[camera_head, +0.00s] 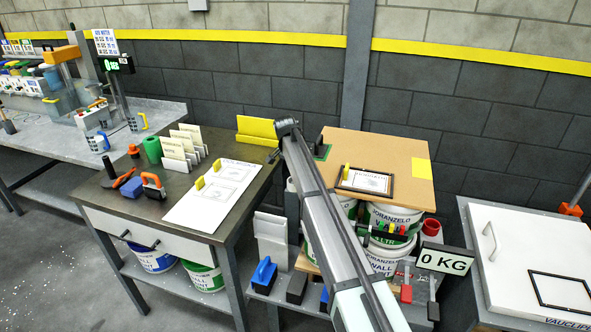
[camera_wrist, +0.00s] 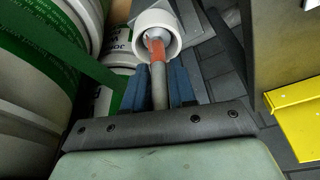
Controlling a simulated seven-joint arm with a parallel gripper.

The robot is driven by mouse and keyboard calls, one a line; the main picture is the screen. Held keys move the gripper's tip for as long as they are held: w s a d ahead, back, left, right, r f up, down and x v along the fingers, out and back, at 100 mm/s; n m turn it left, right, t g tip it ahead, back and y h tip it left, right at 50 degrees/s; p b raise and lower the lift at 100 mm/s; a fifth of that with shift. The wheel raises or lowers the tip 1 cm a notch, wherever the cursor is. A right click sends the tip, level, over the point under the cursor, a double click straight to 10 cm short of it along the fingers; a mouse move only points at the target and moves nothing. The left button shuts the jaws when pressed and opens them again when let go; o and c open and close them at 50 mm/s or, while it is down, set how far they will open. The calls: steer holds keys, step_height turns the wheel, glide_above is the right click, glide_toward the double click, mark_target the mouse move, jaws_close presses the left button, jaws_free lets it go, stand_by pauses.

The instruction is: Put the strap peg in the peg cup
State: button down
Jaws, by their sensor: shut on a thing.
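In the wrist view, my gripper (camera_wrist: 160,76) has its two blue fingers shut on the strap peg (camera_wrist: 155,49). The peg has a grey shaft between the fingers and an orange-red part beyond them. A round white cup (camera_wrist: 138,36), which looks like the peg cup, lies straight ahead of the fingers. The orange part overlaps the cup's mouth in the picture; I cannot tell whether it is inside or only in front of it. In the head view I cannot make out my gripper, the peg or this cup; my arm blocks part of that area.
White-and-green pails (camera_wrist: 30,85) stand close on the left in the wrist view. A yellow part (camera_wrist: 298,110) is at the right. In the head view, a brown board (camera_head: 395,160) covers stacked pails (camera_head: 385,262). A workbench (camera_head: 140,200) with tools is at left, a white-lidded unit (camera_head: 530,250) at right.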

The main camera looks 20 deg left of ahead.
steer(key=shift+f, duration=0.15)
steer(key=c, duration=0.9)
jaws_free()
steer(key=v, duration=1.2)
